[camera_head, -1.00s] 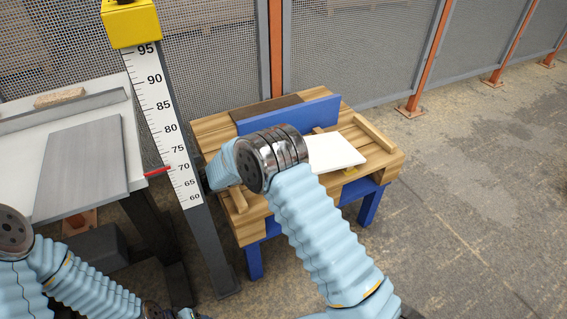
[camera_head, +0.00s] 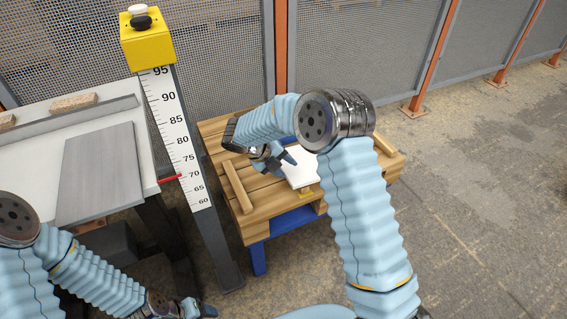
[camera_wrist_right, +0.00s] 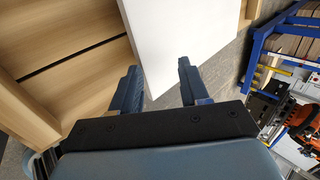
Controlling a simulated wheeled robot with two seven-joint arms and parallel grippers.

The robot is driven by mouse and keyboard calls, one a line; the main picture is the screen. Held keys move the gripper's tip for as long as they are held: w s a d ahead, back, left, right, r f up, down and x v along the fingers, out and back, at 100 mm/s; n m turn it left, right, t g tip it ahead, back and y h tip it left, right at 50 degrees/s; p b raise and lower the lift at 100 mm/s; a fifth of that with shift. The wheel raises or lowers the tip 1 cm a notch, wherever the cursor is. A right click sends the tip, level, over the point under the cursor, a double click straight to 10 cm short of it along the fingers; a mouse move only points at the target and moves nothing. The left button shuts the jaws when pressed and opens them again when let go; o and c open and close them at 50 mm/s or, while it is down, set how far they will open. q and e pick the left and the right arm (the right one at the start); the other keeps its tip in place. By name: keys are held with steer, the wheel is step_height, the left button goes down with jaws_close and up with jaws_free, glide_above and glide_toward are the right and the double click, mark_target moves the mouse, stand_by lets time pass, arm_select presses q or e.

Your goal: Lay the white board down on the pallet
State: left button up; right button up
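The white board (camera_head: 301,169) looks flat over the wooden pallet (camera_head: 262,200), with its right side hidden behind my right arm. Whether all of it rests on the wood I cannot tell. My right gripper (camera_head: 284,160) is at the board's left side. In the right wrist view the two fingers of the gripper (camera_wrist_right: 160,92) stand apart, and a corner of the white board (camera_wrist_right: 180,40) reaches into the gap, with space on the right. My left gripper (camera_head: 198,308) is low at the bottom edge; its fingers are too small to judge.
A measuring post (camera_head: 178,125) with a yellow top stands left of the pallet. Wooden strips (camera_head: 237,192) lie on the pallet's sides. A white table (camera_head: 30,125) with a grey plate is at left. Mesh fence runs behind; the right floor is clear.

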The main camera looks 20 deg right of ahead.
steer(key=shift+a+y, duration=0.1)
steer(key=shift+y, duration=0.6)
steer(key=shift+a, duration=0.1)
steer(key=shift+s+a+r, duration=0.1)
steer(key=shift+a+r, duration=0.2)
steer(key=shift+a, duration=0.45)
steer(key=shift+a+r, duration=0.3)
steer(key=shift+a, duration=0.4)
steer(key=o, duration=0.6)
steer(key=shift+c, duration=0.2)
step_height(320, 180, up, 8)
steer(key=a, duration=0.1)
steer(key=shift+a+f, duration=0.2)
